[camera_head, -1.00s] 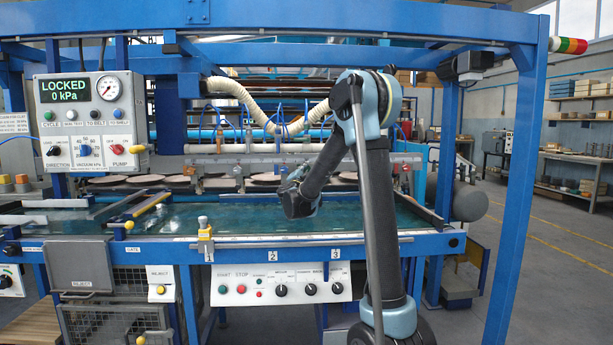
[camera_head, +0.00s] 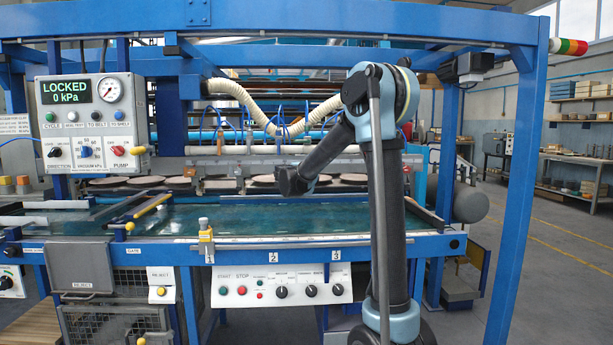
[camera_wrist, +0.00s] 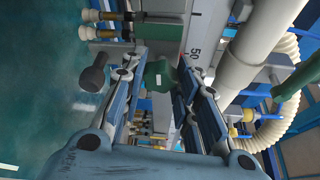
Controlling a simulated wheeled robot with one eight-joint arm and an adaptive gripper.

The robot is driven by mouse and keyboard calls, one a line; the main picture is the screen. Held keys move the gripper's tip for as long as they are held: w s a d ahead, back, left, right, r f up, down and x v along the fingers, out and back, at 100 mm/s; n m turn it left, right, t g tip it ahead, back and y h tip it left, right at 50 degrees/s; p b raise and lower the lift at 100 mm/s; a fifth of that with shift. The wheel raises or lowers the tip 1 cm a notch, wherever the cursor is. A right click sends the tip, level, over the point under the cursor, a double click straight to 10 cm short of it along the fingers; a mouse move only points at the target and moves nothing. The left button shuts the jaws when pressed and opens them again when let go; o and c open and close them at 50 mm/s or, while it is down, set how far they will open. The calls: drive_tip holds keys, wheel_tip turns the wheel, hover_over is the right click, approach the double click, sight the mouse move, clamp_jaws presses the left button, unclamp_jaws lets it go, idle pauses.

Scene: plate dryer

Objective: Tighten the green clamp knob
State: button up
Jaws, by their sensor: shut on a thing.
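The green clamp knob (camera_wrist: 157,77) shows in the wrist view between the fingertips of my gripper (camera_wrist: 157,72). The fingers are shut on it, one on each side. The knob sits close to a grey bar with a scale marked 50 (camera_wrist: 195,50). In the head view my gripper end (camera_head: 288,181) is at the suction bar behind the teal belt, and the knob cannot be made out there.
A black knob (camera_wrist: 95,76) stands left of the fingers in the wrist view. A ribbed cream hose (camera_wrist: 284,110) and another green part (camera_wrist: 293,73) are on the right. In the head view, plates (camera_head: 145,181) lie along the back and the panel display (camera_head: 80,91) reads LOCKED, 0 kPa.

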drive_tip(key=shift+s+d+f+m, duration=0.1)
drive_tip(key=shift+s+m, duration=0.05)
drive_tip(key=shift+m, duration=0.25)
drive_tip(key=o, duration=1.1)
drive_tip(key=shift+f, duration=0.1)
drive_tip(key=shift+c, duration=0.2)
drive_tip(key=v, duration=1.1)
drive_tip(key=shift+s+a+r, duration=0.2)
drive_tip(key=shift+s+r, duration=0.1)
